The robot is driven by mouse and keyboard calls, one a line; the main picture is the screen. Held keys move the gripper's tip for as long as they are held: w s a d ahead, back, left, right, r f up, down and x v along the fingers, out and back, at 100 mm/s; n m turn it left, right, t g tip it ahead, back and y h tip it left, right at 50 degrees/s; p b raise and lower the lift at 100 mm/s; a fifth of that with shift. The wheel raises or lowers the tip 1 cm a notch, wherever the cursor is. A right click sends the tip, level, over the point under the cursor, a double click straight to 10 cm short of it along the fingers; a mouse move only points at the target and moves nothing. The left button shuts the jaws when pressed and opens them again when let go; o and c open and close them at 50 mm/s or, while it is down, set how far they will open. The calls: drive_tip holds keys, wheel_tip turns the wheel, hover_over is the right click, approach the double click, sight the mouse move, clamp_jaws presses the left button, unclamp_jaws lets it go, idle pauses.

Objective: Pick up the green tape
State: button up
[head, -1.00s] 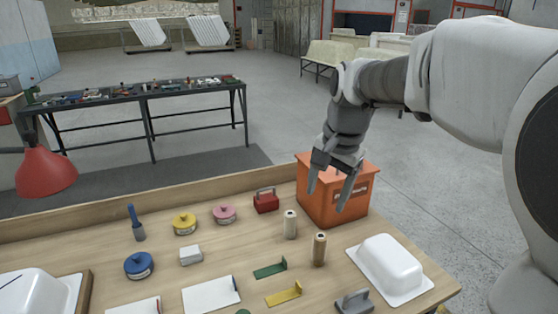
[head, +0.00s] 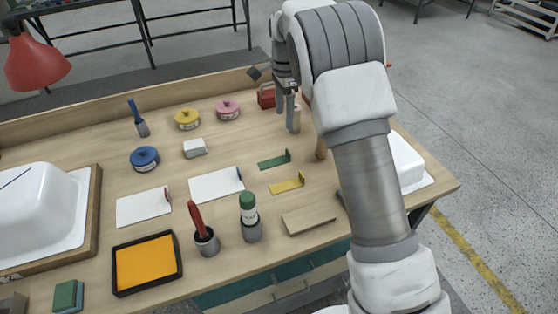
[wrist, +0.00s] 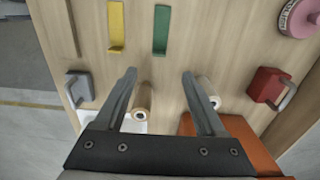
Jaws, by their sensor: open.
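A flat green strip with an upturned end (head: 274,161) lies on the wooden table, right of the white pad. It shows at the top of the wrist view (wrist: 161,30). It is the likeliest green tape; I cannot tell for sure, and I see no green roll. A similar yellow strip (head: 287,184) lies beside it, left of it in the wrist view (wrist: 116,28). My gripper (wrist: 159,72) is open and empty above the table's right part, apart from the green strip. In the head view it (head: 286,106) is partly hidden by my arm.
A brown spool (wrist: 143,98) shows between my fingers, a white spool (wrist: 209,88) by the right finger. An orange bin (wrist: 232,138) and a red box with a handle (wrist: 268,85) are close. Round yellow (head: 187,118), pink (head: 228,109) and blue (head: 145,158) containers stand left.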

hover_over(287, 151)
drive_tip(key=f, duration=0.6)
drive_tip(key=a+f+b, duration=0.1)
drive_tip(key=f, duration=0.2)
drive_tip(key=shift+s, duration=0.3)
drive_tip(key=shift+w+d+f+b, duration=0.1)
drive_tip(key=shift+d+f, duration=0.1)
drive_tip(key=shift+f, duration=0.7)
drive_tip(key=shift+w+d+f+b, duration=0.1)
drive_tip(key=shift+d+f, duration=0.05)
drive_tip(key=shift+f, duration=0.75)
drive_tip(key=shift+d+f+b, duration=0.1)
drive_tip(key=shift+d+f, duration=0.1)
drive_tip(key=shift+f, duration=0.7)
drive_tip(key=shift+r, duration=0.1)
clamp_jaws()
